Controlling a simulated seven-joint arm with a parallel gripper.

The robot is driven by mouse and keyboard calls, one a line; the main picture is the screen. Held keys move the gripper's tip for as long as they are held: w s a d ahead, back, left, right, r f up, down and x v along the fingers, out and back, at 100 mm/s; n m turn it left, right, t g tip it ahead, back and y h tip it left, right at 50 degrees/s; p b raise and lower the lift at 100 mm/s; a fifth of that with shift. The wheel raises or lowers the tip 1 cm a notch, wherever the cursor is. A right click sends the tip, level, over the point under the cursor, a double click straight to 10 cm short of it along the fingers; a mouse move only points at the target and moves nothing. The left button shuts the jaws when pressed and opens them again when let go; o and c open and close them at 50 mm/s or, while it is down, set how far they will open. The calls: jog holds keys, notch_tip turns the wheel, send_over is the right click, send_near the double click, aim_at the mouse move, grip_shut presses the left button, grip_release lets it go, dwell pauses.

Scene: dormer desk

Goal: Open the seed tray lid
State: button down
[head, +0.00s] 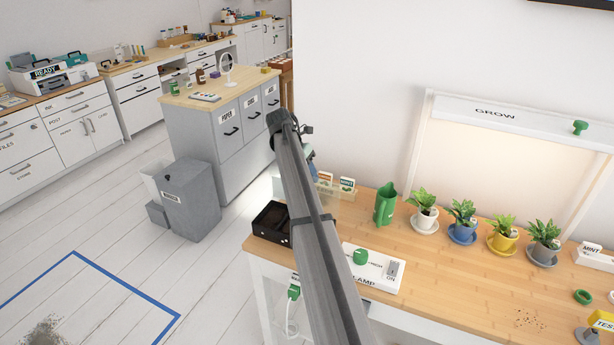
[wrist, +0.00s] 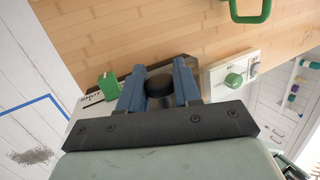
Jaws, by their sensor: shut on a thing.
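My gripper (wrist: 158,76) shows its two blue fingers in the wrist view, one on each side of a round black knob (wrist: 159,86), and is shut on it. A dark surface shows behind the fingers. In the head view a black tray (head: 264,222) stands at the left end of the wooden desk, partly hidden by my arm. My gripper is mostly hidden behind the arm there. I cannot tell from these views whether the lid is raised or closed.
A white lamp panel with a green knob (head: 360,257) is right of the tray. A green watering can (head: 385,204) and several potted plants (head: 463,222) stand further right. A clear holder with seed packets (head: 347,185) is at the back. A green plug (head: 293,291) hangs at the desk front.

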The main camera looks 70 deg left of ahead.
jog(key=shift+w, duration=0.1)
jog(key=c, duration=0.9)
grip_release()
jog(key=shift+f, duration=0.1)
jog(key=shift+o, duration=0.2)
jog(key=v, duration=1.4)
jog(key=shift+d, duration=0.1)
